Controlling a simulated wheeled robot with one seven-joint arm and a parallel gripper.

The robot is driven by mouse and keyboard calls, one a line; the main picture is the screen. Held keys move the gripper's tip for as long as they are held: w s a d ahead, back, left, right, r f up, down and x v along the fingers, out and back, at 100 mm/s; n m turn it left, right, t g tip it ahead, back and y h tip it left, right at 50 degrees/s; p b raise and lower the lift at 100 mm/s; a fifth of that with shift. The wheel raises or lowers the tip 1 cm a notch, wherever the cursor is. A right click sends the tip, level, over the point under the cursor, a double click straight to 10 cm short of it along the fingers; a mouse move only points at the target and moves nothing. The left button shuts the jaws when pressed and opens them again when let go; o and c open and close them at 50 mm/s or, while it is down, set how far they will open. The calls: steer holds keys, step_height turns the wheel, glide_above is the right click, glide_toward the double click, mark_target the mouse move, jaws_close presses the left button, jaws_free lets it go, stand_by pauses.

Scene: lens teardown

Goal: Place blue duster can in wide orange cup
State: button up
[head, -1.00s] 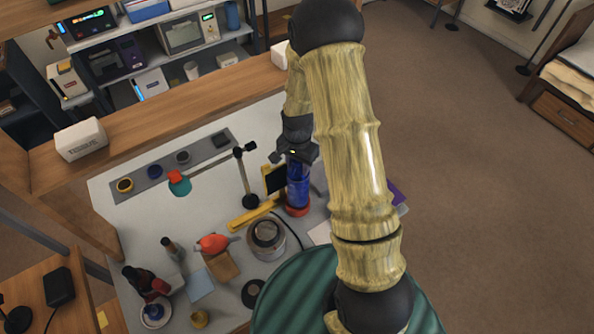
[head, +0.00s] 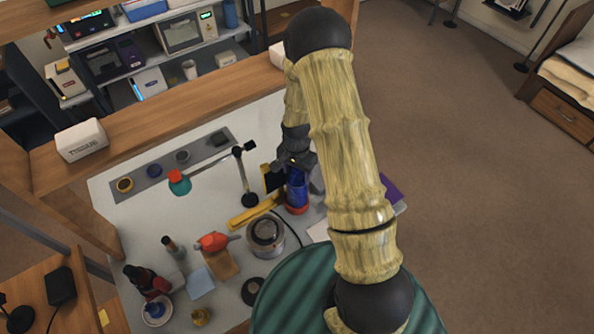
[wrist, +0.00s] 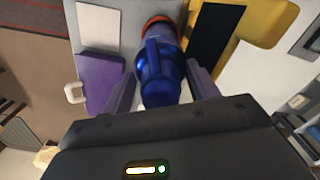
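The blue duster can (head: 298,188) stands near the far right part of the white bench. Its lower end is at the low red-orange cup (head: 297,210) and appears to be inside it. In the wrist view the blue can (wrist: 160,75) lies between my fingers, with the orange rim (wrist: 158,20) around its far end. My gripper (wrist: 162,68) is around the can with its two fingers apart, and a narrow gap shows on each side. In the head view my gripper (head: 297,162) is at the can's top; my arm hides some of the area to the right.
A yellow stand with a black panel (head: 272,178) is close to the can's left. A black-jointed lamp arm (head: 245,175) stands further left. A round metal pot (head: 266,234) is in front. A purple item (head: 392,190) lies to the right, partly behind my arm.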

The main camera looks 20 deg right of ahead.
steer(key=shift+w+a+r, duration=0.1)
steer(key=shift+r, duration=0.1)
steer(key=shift+r, duration=0.3)
step_height(320, 180, up, 11)
steer(key=b, duration=0.4)
steer(key=shift+r, duration=0.15)
stand_by(0.5)
steer(key=s+r+n+t, duration=0.1)
steer(key=s+r+n, duration=0.2)
steer(key=s, duration=0.4)
steer(key=s+r+n+t, duration=0.1)
steer(key=s+r+n, duration=0.3)
steer(key=s+n, duration=0.2)
steer(key=shift+s+r+t, duration=0.15)
steer(key=shift+s+t, duration=0.15)
steer(key=shift+s, duration=0.4)
